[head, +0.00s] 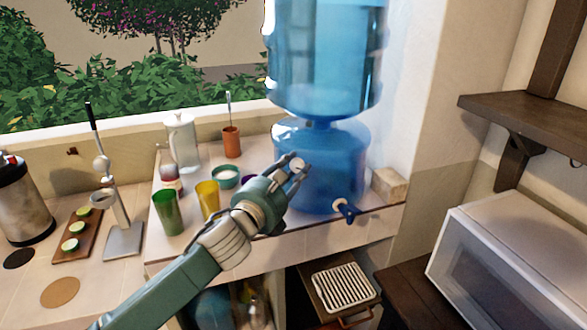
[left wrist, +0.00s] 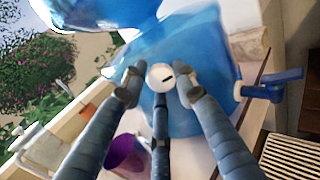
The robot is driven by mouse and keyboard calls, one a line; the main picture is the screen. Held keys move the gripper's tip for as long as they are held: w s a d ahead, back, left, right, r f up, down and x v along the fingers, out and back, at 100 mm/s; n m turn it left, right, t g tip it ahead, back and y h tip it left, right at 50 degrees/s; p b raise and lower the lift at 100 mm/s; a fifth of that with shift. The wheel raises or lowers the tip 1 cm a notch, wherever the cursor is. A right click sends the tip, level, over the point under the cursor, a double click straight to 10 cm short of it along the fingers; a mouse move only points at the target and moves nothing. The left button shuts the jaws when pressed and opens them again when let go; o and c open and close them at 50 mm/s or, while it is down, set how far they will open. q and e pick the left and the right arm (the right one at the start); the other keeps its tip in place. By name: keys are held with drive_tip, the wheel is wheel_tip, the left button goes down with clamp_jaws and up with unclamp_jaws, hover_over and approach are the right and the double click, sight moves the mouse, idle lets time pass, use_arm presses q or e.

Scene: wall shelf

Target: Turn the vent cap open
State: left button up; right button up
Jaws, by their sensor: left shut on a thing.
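The vent cap (left wrist: 161,76) is a small white round knob with a dark slot, on the side of the blue water dispenser's lower tank (head: 345,150). In the head view the cap (head: 298,162) shows as a pale spot at my fingertips. My left gripper (head: 292,174) reaches in from the left and is shut on the cap. In the left wrist view its fingers stand on either side of the cap, with one finger below it. The slot looks nearly level, slightly tilted, in that view. My right gripper is in neither view.
A blue spigot (head: 346,210) juts from the tank's lower front, right of my gripper. A wooden block (head: 389,184) sits right of the tank.

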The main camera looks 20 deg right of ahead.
use_arm(q)
drive_tip(key=shift+r+n, duration=0.25)
drive_tip(key=shift+n, duration=0.15)
drive_tip(key=n+p, duration=0.1)
drive_tip(key=n, duration=0.3)
drive_tip(key=shift+r, duration=0.1)
drive_tip(key=n+p, duration=0.1)
drive_tip(key=n, duration=0.4)
drive_tip(key=shift+w+n, duration=0.1)
drive_tip(key=shift+n, duration=0.2)
drive_tip(key=n+p, duration=0.1)
drive_tip(key=n, duration=0.4)
drive_tip(key=shift+a, duration=0.1)
drive_tip(key=n, duration=0.3)
drive_tip(key=shift+n, duration=0.4)
drive_tip(key=shift+c, duration=0.2)
drive_tip(key=shift+f+n+p, duration=0.25)
drive_tip(key=shift+n+p, duration=0.05)
drive_tip(key=shift+n, duration=0.1)
drive_tip(key=shift+w, duration=0.1)
